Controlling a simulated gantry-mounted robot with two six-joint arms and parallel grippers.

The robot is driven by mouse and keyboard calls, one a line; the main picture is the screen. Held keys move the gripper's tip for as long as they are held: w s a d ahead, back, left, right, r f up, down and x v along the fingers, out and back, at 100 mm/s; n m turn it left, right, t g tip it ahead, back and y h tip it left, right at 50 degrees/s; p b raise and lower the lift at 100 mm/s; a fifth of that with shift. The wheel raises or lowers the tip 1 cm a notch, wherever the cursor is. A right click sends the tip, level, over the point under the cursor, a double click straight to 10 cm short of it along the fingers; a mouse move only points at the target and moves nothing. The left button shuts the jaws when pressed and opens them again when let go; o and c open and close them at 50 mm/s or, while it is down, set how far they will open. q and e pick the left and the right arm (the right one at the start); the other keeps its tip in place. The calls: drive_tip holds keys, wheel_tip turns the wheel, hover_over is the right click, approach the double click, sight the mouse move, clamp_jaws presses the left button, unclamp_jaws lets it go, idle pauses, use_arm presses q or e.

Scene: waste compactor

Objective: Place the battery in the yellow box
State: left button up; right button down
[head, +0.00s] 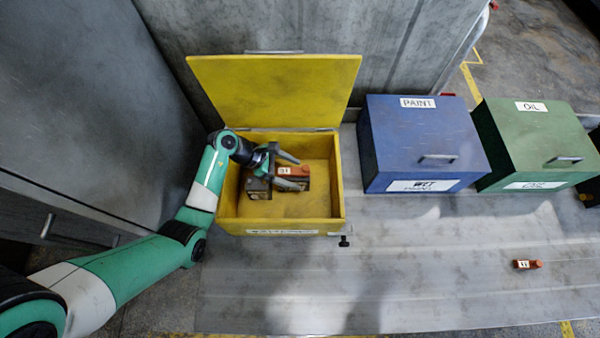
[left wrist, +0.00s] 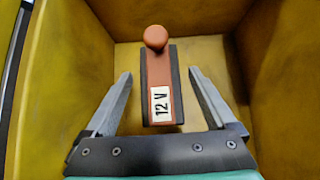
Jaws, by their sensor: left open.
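The yellow box (head: 338,190) stands open on the grey surface, its lid (head: 275,92) raised at the back. My left gripper (head: 299,174) reaches inside it from the left. An orange-brown battery (head: 293,171) with a white label is in the box, partly hidden by the fingers. In the left wrist view the battery (left wrist: 158,72) reads "12 V" and has a round orange knob at its far end. The open fingers of the left gripper (left wrist: 160,74) stand on either side of it, with gaps showing. My right gripper is not in view.
A blue "PAINT" box (head: 415,140) and a green "OIL" box (head: 525,140), both closed, stand right of the yellow box. A small orange labelled object (head: 527,264) lies on the grey surface at right. The front middle is clear.

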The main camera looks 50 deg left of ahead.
use_arm(q)
drive_tip(key=p+v, duration=0.1)
drive_tip(key=v, duration=0.7)
drive_tip(key=shift+r, duration=0.1)
